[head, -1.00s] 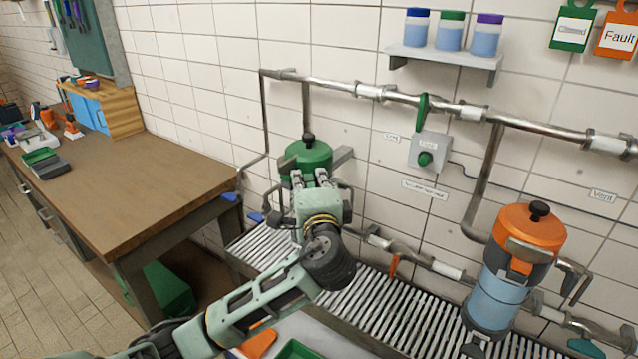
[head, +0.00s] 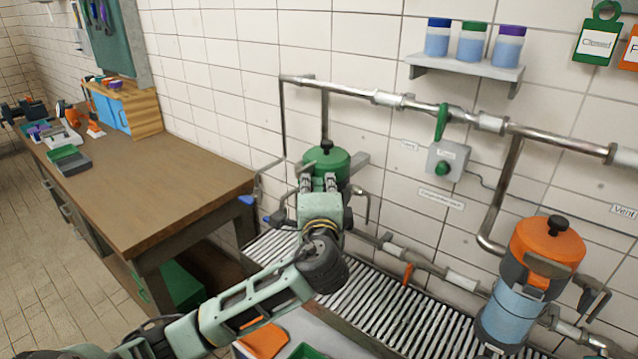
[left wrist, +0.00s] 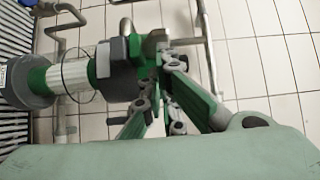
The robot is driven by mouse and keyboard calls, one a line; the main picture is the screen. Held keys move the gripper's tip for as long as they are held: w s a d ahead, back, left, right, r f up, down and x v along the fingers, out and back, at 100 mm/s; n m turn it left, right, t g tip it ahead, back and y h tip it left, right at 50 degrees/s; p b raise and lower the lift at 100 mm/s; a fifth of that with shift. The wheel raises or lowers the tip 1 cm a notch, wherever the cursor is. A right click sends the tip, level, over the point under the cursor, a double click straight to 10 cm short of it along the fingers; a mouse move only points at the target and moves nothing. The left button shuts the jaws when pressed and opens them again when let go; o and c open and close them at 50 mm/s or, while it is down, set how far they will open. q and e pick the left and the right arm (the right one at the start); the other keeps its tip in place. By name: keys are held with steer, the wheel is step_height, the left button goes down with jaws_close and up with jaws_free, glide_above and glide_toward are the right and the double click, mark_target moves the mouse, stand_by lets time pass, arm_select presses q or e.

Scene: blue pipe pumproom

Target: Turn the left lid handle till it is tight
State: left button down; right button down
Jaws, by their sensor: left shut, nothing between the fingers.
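The left canister's green lid (head: 330,158), with a black knob on top, is at the wall end of the drain grate. My left gripper (head: 320,182) is in front of the lid and hides most of the canister and its handle in the head view. In the left wrist view the gripper's fingers (left wrist: 172,92) are shut with nothing between them. A dark grey block, seemingly the lid handle (left wrist: 118,56), is close beside the fingers. I cannot tell whether they touch it. The canister body with its green bands (left wrist: 62,80) lies left of it. My right gripper is not in view.
A second canister with an orange lid (head: 545,240) stands at the right. Steel pipes with a green valve lever (head: 441,122) run along the tiled wall. A grey box with a green button (head: 445,166) is right of the green lid. A wooden workbench (head: 150,190) is at the left.

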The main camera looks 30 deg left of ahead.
arm_select(q)
steer(key=shift+s+a+m+t+h, duration=0.15)
steer(key=shift+m+t+h, duration=0.2)
steer(key=shift+h, duration=0.2)
steer(key=shift+s+a+m+t+h, duration=0.15)
steer(key=shift+m+t+h, duration=0.1)
steer(key=shift+m+h, duration=0.25)
